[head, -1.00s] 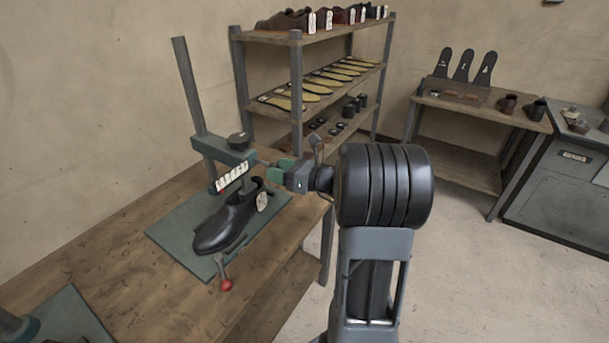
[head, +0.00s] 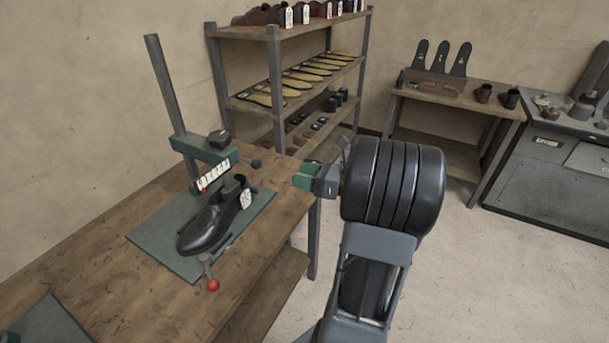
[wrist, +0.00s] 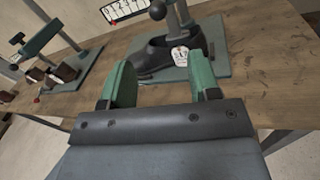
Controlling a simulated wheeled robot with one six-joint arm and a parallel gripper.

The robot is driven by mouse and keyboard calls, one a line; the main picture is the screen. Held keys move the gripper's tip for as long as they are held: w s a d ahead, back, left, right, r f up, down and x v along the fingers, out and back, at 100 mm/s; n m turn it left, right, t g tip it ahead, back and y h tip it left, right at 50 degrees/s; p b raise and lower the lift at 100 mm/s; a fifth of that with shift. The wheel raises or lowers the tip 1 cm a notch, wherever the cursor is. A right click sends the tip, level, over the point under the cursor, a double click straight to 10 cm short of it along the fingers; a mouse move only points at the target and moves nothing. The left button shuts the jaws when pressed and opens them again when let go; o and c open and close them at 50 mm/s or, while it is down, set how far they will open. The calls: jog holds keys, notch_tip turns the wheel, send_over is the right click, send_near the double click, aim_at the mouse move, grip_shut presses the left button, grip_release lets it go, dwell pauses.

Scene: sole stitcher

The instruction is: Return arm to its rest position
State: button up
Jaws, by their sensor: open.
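My gripper (head: 304,175) is in the head view, off the right edge of the wooden workbench (head: 150,284), pointing left toward the stitching stand and apart from it. In the wrist view its two green fingers (wrist: 164,88) are spread with nothing between them. The black shoe (head: 207,226) with a white tag sits on the green base plate (head: 160,234) of the stand, under the arm with the numbered strip. The shoe also shows in the wrist view (wrist: 157,56), beyond the fingertips.
A red-knobbed lever (head: 212,284) sticks out at the plate's front. Shelves (head: 240,104) with insoles and tagged shoes stand behind. A side table (head: 450,102) and a grey cabinet (head: 535,180) are at the right. The floor (head: 450,270) around my arm is clear.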

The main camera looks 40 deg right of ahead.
dwell(0.4)
jog(key=s+a+f+n+g+h+p, duration=0.3)
jog(key=s+a+f+n+g+h, duration=0.35)
jog(key=n+g, duration=0.8)
jog(key=s+a+r+n+t+h+p, duration=0.1)
jog(key=s+a+r+n+h+p, duration=0.1)
jog(key=a+r+n, duration=0.3)
jog(key=s+a+r+n+t+h+p, duration=0.2)
jog(key=a+r+n, duration=0.3)
jog(key=n, duration=0.6)
jog(key=shift+a+r+n+p, duration=0.3)
jog(key=shift+a+p, duration=0.4)
jog(key=shift+a, duration=0.35)
jog(key=shift+t, duration=0.25)
